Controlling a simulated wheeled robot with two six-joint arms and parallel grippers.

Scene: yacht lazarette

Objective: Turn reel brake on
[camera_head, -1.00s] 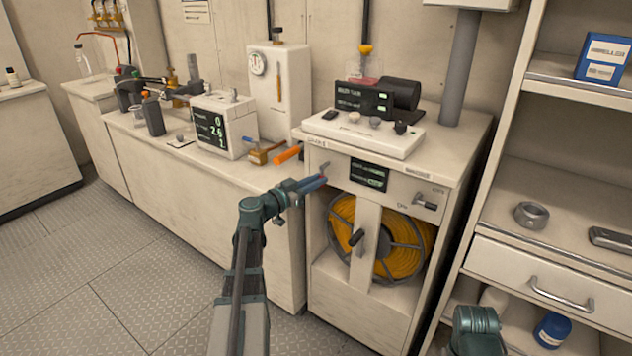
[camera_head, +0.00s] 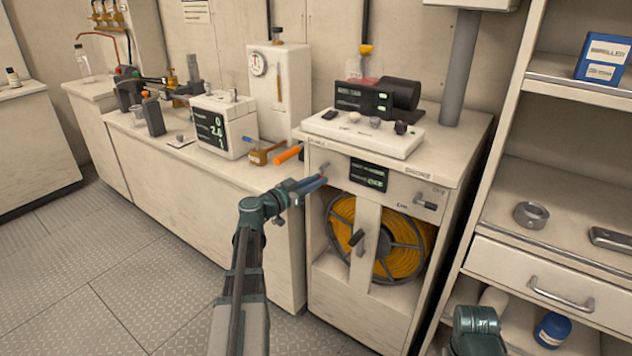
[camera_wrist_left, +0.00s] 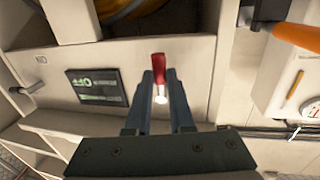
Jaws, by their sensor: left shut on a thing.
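The reel cabinet (camera_head: 345,305) stands ahead with a yellow reel (camera_head: 400,258) behind its front opening. Its upper front panel has a small display (camera_head: 369,174), seen upside down in the left wrist view. A small red-tipped lever (camera_wrist_left: 158,61) is left of this display in the head view. My left gripper (camera_head: 319,181) is at this lever, its two fingers on either side and shut on it. The fingers hide most of the lever in the head view. A second lever (camera_head: 427,203) is on the panel's right, beside ON and OFF marks. My right gripper is out of view.
A dark crank handle (camera_head: 357,237) sticks out in front of the reel. An orange-handled tool (camera_head: 287,154) lies near the counter edge, close above my left wrist. Shelves with a drawer (camera_head: 530,281) stand at right. The floor at left is clear.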

